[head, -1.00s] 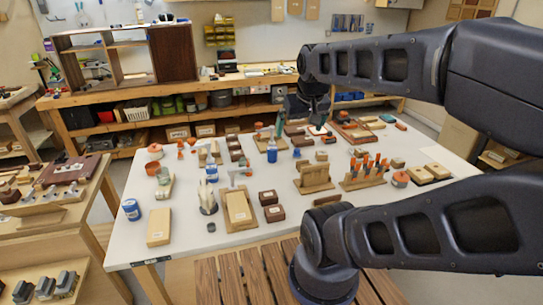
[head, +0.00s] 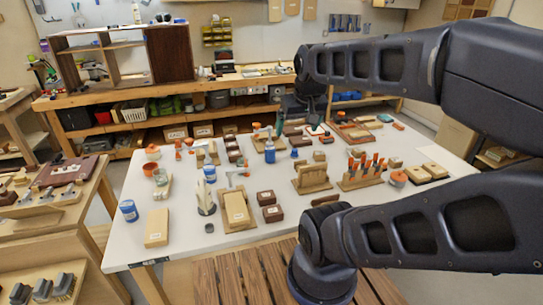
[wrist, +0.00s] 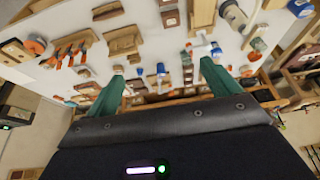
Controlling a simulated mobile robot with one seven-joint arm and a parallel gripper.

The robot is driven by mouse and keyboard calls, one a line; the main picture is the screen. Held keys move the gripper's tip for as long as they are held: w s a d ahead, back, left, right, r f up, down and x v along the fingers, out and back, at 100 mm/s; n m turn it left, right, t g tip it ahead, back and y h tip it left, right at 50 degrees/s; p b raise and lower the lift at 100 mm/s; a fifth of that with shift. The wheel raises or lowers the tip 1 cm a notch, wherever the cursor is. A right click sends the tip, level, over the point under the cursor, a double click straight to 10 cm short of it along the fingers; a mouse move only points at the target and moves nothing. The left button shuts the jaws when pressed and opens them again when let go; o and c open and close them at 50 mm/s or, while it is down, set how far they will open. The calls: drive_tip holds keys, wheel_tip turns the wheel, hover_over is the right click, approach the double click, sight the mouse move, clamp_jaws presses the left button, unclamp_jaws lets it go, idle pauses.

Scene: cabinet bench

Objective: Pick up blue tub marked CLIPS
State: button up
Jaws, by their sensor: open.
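A blue tub (head: 129,211) with a pale label stands near the left front corner of the white table in the head view; its lettering is too small to read. What looks like the same tub (wrist: 300,8) is at the top right edge of the wrist view, partly cut off. My gripper (wrist: 162,66) shows two green fingers spread wide apart, with nothing held between them. It hangs over the far middle part of the table, well away from the tub. In the head view my arm hides part of the gripper.
A pale wooden block (head: 157,227) lies right of the tub. A chisel rack (head: 361,174) is at right. The table's front left strip is bare.

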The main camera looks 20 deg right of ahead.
drive_tip(key=shift+c, duration=0.7)
